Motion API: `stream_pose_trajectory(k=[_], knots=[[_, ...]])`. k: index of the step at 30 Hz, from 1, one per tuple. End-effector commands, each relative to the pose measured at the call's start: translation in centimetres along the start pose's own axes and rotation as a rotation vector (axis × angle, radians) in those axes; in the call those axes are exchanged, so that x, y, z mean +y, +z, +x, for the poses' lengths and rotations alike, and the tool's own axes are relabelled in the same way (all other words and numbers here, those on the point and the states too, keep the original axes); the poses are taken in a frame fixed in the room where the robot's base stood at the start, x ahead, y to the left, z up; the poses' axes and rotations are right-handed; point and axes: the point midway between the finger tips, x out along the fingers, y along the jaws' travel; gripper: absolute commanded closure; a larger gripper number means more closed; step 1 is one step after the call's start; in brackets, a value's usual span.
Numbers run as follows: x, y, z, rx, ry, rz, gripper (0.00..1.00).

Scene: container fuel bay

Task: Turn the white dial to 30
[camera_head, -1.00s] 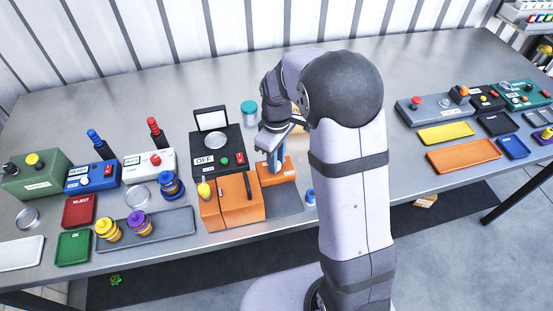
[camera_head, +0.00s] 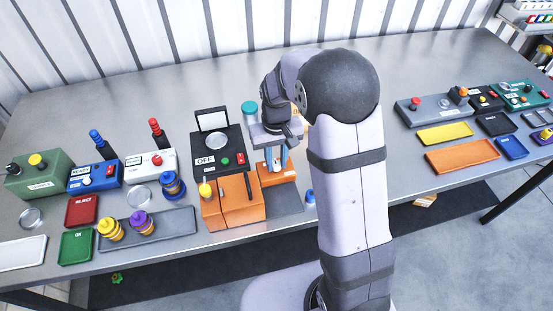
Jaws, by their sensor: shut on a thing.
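My gripper (camera_head: 276,165) points down over the small orange box (camera_head: 290,176) on the right side of the orange and black machine. Its two fingers are seen side by side and reach the top of that box. They are shut on a small pale part there, the white dial (camera_head: 277,167), which is mostly hidden between them. I cannot read its scale or its setting.
The machine has a black panel (camera_head: 220,146) marked OFF, with green and red buttons and a raised lid. A teal-lidded jar (camera_head: 249,109) stands behind my gripper. A grey tray (camera_head: 175,224) with ringed pieces lies left.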

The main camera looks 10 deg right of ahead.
Motion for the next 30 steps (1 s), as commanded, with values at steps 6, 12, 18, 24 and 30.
stream_pose_trajectory(k=[6,12,18,24,30], knots=[[-0.05,-0.14,-0.16,0.004,0.000,0.204,1.00],[-0.08,-0.16,-0.16,0.004,0.000,0.391,1.00],[-0.10,-0.19,-0.16,0.005,-0.001,0.551,1.00],[-0.11,-0.23,-0.16,0.006,-0.001,0.667,1.00],[-0.11,-0.26,-0.15,0.006,-0.002,0.730,1.00]])
